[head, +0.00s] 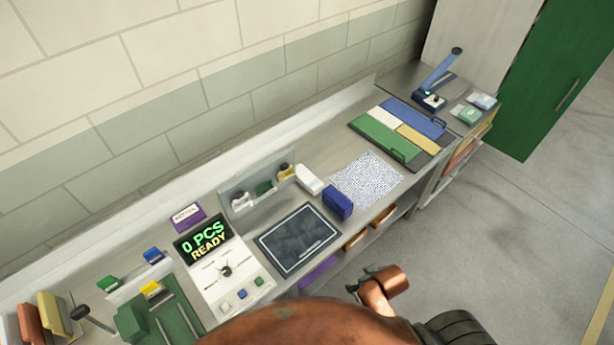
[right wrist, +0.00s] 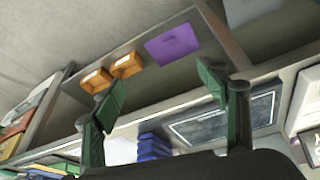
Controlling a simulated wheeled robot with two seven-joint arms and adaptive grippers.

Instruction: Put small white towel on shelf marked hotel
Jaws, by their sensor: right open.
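I cannot make out a small white towel for certain. A small white block-like item (head: 308,180) lies on the bench behind a dark blue stack (head: 338,202); I cannot tell whether it is cloth. A purple sign (head: 186,216) stands at the back of the bench, its lettering too small to read surely. A shelf under the bench shows in the right wrist view, with a purple panel (right wrist: 172,44) and orange bins (right wrist: 127,65). My right gripper (right wrist: 162,80) is open and empty in front of the bench edge. My left gripper is out of view.
A green cabinet (head: 545,80) stands at right. The floor before it is clear.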

